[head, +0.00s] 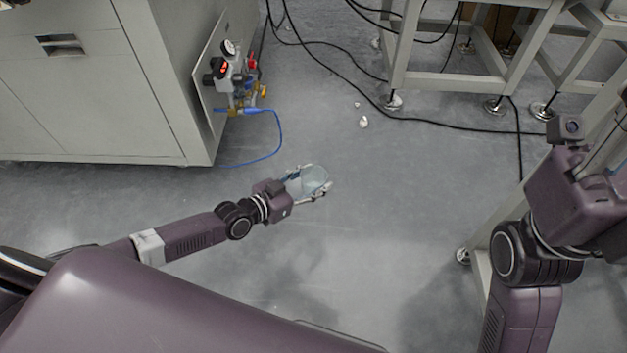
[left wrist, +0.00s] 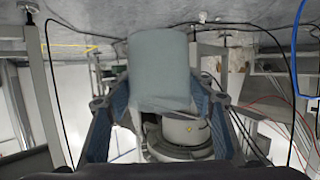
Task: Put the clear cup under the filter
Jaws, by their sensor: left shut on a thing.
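The clear cup (head: 314,179) is in my left gripper (head: 309,183), held between its fingers above the open floor. In the left wrist view the cup (left wrist: 159,70) looks pale and see-through, with the blue finger pads on both sides. The filter appears to be part of the air unit (head: 236,82) on the side of the grey cabinet, with a gauge, a red display and yellow parts. The cup is apart from this unit, below and to its right. My right arm is at the right edge; its fingers do not show clearly.
A grey cabinet (head: 95,100) stands at upper left. A blue hose (head: 279,135) loops from the air unit to the floor. Black cables (head: 335,65) cross the floor toward metal table frames (head: 470,80). Small white bits (head: 364,122) lie on the floor. The middle floor is clear.

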